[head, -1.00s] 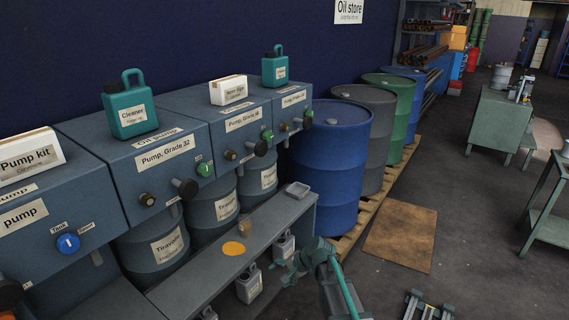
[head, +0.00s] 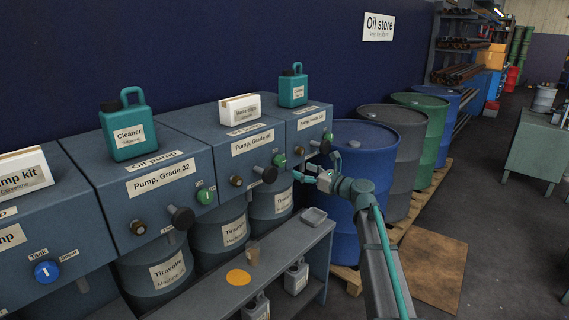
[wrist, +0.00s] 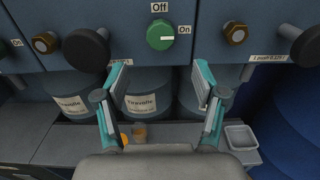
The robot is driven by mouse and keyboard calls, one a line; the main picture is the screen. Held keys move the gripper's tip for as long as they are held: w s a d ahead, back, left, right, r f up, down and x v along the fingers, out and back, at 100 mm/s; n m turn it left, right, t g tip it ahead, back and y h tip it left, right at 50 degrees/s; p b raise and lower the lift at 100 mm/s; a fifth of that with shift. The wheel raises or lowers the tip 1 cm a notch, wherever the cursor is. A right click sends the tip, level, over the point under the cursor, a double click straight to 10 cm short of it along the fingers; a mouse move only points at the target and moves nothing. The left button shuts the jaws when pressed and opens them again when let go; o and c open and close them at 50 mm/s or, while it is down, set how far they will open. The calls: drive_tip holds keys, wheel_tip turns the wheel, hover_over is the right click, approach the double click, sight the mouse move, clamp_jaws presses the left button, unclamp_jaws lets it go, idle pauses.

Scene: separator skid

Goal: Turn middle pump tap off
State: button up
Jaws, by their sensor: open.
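The middle pump, labelled Grade 46 (head: 252,142), has a green round tap (head: 279,160) on its front. In the wrist view the green tap (wrist: 160,37) is at the top centre, with "Off" above it and "On" to its right. Its white mark points right, towards "On". My gripper (head: 315,168) is open and empty, just right of the tap in the head view. In the wrist view its two fingers (wrist: 161,68) stand apart below the tap, with no contact visible.
A black knob (wrist: 87,47) and brass fitting (wrist: 45,42) sit left of the tap; another brass fitting (wrist: 235,33) is at right. Drums (wrist: 147,92) stand below. A shelf holds a cup (head: 253,254) and grey tray (head: 313,216). A blue drum (head: 360,170) stands beside my arm.

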sight(282, 163)
drive_tip(key=p+x, duration=0.2)
drive_tip(key=x, duration=0.8)
drive_tip(key=shift+w+p, duration=0.1)
drive_tip(key=shift+p, duration=0.3)
drive_tip(key=shift+c, duration=0.2)
drive_tip(key=c, duration=1.1)
drive_tip(key=shift+f, duration=0.1)
